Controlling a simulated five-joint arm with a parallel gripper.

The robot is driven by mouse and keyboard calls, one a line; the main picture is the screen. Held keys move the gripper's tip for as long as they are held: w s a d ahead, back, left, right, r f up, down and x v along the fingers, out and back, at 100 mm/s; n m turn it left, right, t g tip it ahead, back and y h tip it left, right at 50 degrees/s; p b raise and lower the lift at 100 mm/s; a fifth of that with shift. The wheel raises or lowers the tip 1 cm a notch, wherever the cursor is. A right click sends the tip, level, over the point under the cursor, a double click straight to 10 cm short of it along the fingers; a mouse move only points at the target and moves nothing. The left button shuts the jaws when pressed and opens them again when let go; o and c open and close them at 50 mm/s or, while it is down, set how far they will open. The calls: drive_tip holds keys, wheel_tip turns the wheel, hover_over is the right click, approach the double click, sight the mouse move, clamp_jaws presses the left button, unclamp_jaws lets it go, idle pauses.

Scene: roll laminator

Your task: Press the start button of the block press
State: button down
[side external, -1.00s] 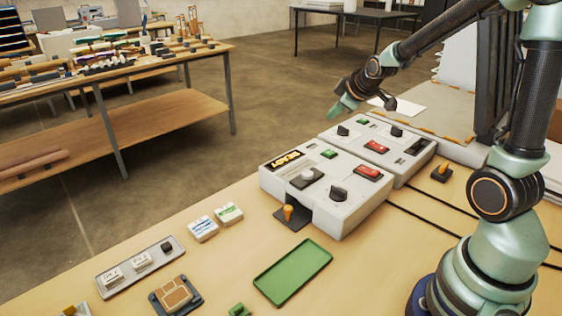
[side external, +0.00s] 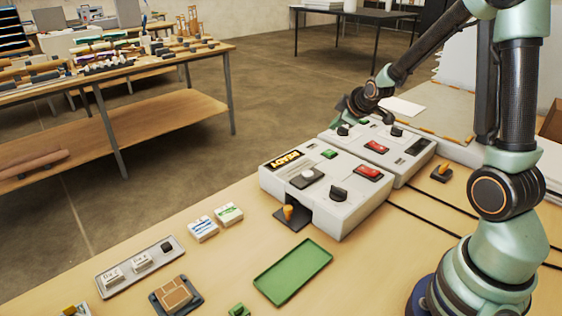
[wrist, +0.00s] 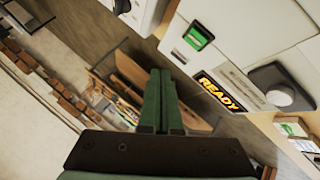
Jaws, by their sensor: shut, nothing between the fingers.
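The near white machine (side external: 350,214) has a lit READY display (side external: 284,160), a green button (side external: 328,154), a pale round button on a black plate (side external: 307,175), a red switch (side external: 369,173) and a black knob (side external: 338,194). In the wrist view, its green button (wrist: 198,36), READY display (wrist: 222,93) and round button (wrist: 280,95) lie right of my fingers. I cannot read which machine is the block press. My gripper (side external: 342,121) is shut and empty, above the far left end of the second machine. In the wrist view my gripper (wrist: 158,75) shows green closed fingers.
The similar second machine (side external: 410,165) stands directly behind. A green tray (side external: 293,272), two small printed blocks (side external: 215,220) and a grey tray (side external: 140,265) lie in front and to the left. An orange peg (side external: 288,211) stands at the near machine's front opening.

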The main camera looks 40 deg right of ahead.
sight(332, 154)
drive_tip(key=shift+f, duration=2.8)
drive_tip(key=shift+f, duration=0.1)
drive_tip(key=shift+a+f, duration=0.1)
drive_tip(key=shift+f, duration=0.2)
drive_tip(key=shift+f, duration=0.45)
idle(0.4)
idle(0.4)
drive_tip(key=shift+r, duration=0.85)
drive_tip(key=shift+r, duration=2.55)
